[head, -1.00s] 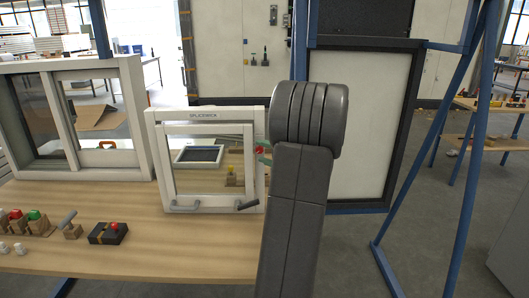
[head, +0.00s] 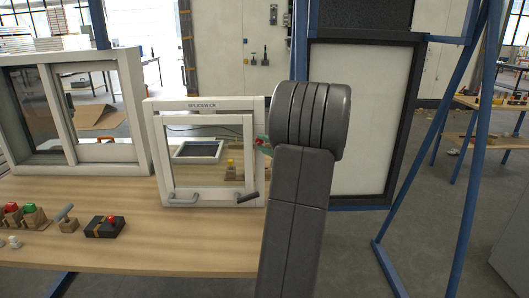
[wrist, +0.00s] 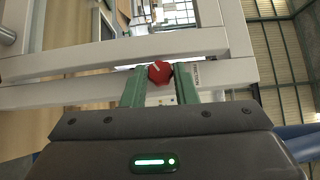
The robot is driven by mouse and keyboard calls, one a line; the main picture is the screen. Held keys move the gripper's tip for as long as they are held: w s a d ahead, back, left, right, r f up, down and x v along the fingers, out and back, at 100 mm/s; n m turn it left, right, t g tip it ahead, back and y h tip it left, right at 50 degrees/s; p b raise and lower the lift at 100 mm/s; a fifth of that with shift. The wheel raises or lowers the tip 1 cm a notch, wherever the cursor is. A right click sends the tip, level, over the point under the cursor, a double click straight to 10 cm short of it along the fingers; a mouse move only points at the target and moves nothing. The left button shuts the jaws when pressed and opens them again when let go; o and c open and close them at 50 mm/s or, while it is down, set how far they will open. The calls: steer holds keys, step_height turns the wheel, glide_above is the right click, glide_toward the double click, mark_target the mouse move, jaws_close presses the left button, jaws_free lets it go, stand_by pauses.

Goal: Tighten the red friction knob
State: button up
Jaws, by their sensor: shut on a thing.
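The red friction knob (wrist: 160,72) shows in the wrist view beside the white bars of the small window. My gripper (wrist: 160,84) has its two green fingers on either side of the knob and is shut on it. In the head view a little of the red knob (head: 258,143) shows at the right side of the small white window (head: 153,150). My dark arm hides most of the gripper there. The window's sash (head: 167,155) has a grey handle (head: 184,199) and a dark lever (head: 248,197) along its bottom.
The window stands on a wooden bench (head: 150,245). A larger sliding window (head: 140,120) stands to its left. Red and green buttons (head: 36,216), a small lever block (head: 68,220) and a black box with a red button (head: 104,228) lie at the left front. A blue frame (head: 470,160) stands right.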

steer(key=m+t+b, duration=0.1)
steer(key=b, duration=0.1)
steer(key=f+m+t+y+b, duration=0.1)
steer(key=b, duration=0.2)
steer(key=m+t+b, duration=0.1)
steer(key=m+b, duration=0.1)
steer(key=b, duration=0.1)
steer(key=shift+a+f+y, duration=0.1)
steer(key=shift+f+y, duration=0.15)
steer(key=shift+y, duration=0.05)
steer(key=m+t+b, duration=0.1)
steer(key=b, duration=0.1)
steer(key=shift+m+t+b, duration=0.3)
steer(key=shift+m, duration=0.1)
steer(key=shift+r+m+b, duration=0.1)
steer(key=shift+m+b, duration=0.2)
steer(key=shift+b, duration=0.1)
steer(key=shift+r+m+t, duration=0.1)
steer(key=shift+m+t, duration=0.2)
steer(key=shift+t, duration=0.1)
steer(key=o, duration=1)
steer(key=shift+r, duration=0.2)
